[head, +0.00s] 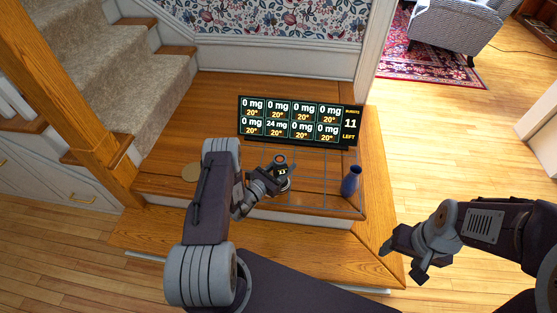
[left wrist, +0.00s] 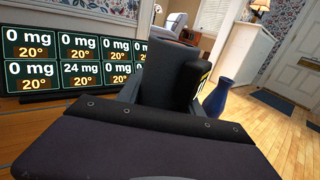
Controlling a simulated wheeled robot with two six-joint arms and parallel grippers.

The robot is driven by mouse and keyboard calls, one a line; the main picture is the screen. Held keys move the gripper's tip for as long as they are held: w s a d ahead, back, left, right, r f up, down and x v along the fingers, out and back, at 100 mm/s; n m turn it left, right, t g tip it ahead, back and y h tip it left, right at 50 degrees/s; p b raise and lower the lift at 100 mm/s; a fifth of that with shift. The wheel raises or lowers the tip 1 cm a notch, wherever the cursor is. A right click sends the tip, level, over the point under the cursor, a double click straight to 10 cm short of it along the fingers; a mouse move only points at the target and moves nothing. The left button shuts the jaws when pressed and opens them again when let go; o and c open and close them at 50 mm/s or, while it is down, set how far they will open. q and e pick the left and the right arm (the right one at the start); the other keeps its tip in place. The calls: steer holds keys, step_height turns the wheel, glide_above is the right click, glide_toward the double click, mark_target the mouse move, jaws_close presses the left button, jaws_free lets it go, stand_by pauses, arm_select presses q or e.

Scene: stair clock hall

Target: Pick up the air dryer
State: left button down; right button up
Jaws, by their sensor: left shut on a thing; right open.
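The air dryer appears to be the small dark upright object (head: 281,169) with an orange ring on top and a pale mark on its side. It is on or just above the wooden landing, in front of the display. My left gripper (head: 271,179) is shut on it. In the left wrist view a dark body (left wrist: 172,72) fills the space at the jaws and hides most of the grip. I cannot tell whether its underside touches the surface. My right gripper (head: 405,256) is open and empty, off to the right over the step's edge.
A black display (head: 300,120) with several readouts stands behind. A blue vase (head: 351,180) stands to the right; it also shows in the left wrist view (left wrist: 220,97). A stair post (head: 75,105) rises at left.

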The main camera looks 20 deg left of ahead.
arm_select(q)
steer(key=s+d+r+p, duration=0.2)
steer(key=s+d+r, duration=0.1)
steer(key=d, duration=0.3)
steer(key=shift+s+r, duration=0.25)
steer(key=shift+r, duration=0.45)
steer(key=w+a+f+b, duration=0.6)
steer(key=a+f+b, duration=0.2)
steer(key=b, duration=0.9)
steer(key=shift+a+b, duration=0.35)
steer(key=shift+a, duration=0.7)
steer(key=shift+f, duration=0.1)
steer(key=shift+f+b, duration=1.15)
steer(key=shift+f, duration=0.1)
